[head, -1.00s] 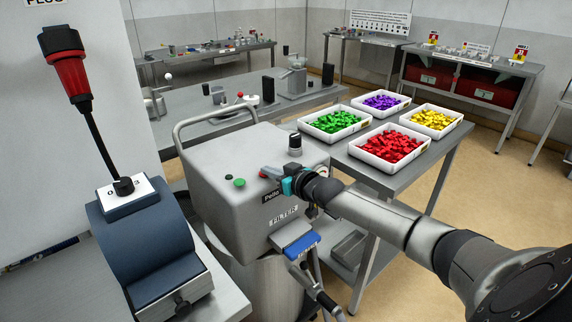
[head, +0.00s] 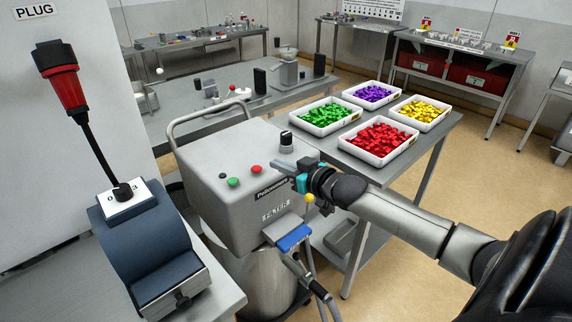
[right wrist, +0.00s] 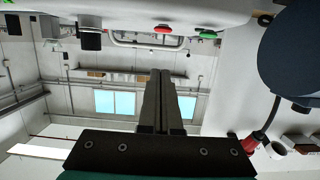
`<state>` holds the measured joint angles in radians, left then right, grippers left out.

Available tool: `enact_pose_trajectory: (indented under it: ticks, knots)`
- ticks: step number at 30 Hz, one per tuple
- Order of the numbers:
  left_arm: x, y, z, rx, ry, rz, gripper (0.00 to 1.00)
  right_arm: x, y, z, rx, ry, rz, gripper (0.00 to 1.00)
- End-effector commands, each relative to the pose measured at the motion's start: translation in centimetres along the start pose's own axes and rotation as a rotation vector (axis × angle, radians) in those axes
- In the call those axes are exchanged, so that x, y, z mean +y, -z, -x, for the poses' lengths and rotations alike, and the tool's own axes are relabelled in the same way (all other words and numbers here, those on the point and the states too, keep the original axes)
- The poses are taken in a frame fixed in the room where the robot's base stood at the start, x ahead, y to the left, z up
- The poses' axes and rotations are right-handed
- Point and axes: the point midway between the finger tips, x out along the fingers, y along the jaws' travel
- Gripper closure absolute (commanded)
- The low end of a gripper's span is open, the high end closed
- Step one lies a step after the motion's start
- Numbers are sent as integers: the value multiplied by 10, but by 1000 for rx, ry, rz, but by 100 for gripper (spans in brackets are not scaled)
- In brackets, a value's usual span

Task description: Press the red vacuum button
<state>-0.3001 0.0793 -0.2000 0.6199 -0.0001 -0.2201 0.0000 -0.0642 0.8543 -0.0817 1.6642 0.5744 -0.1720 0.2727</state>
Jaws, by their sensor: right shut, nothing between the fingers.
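The red button (head: 256,169) is on the top of a grey box-shaped machine (head: 215,205), beside a green button (head: 233,182). In the right wrist view, which looks upside down, the red button (right wrist: 163,29) shows at the top edge, beyond the fingertips and close to the green button (right wrist: 208,34). My right gripper (head: 276,163) is shut and empty. Its fingertips are just right of the red button in the head view, with a small visible gap. My left gripper is not in view.
A black knob (head: 286,139) stands on the machine near my right fingers. A curved metal handle (head: 205,112) rises at its back. A table with trays of coloured pieces (head: 379,139) is to the right. A blue unit (head: 150,245) with a lever stands at left.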

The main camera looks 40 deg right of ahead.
Motion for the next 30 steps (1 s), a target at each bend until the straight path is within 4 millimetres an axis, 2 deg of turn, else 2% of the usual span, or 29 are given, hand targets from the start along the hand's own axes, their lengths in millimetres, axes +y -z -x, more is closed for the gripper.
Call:
enact_pose_trajectory:
  ticks: [3, 9, 30]
  knots:
    - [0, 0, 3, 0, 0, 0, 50, 0, -1, 11, -2, 1, 0, 100]
    - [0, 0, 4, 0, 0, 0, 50, 0, 0, 20, 0, 0, 0, 100]
    - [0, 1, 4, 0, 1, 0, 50, 0, 0, 21, 0, 0, 0, 100]
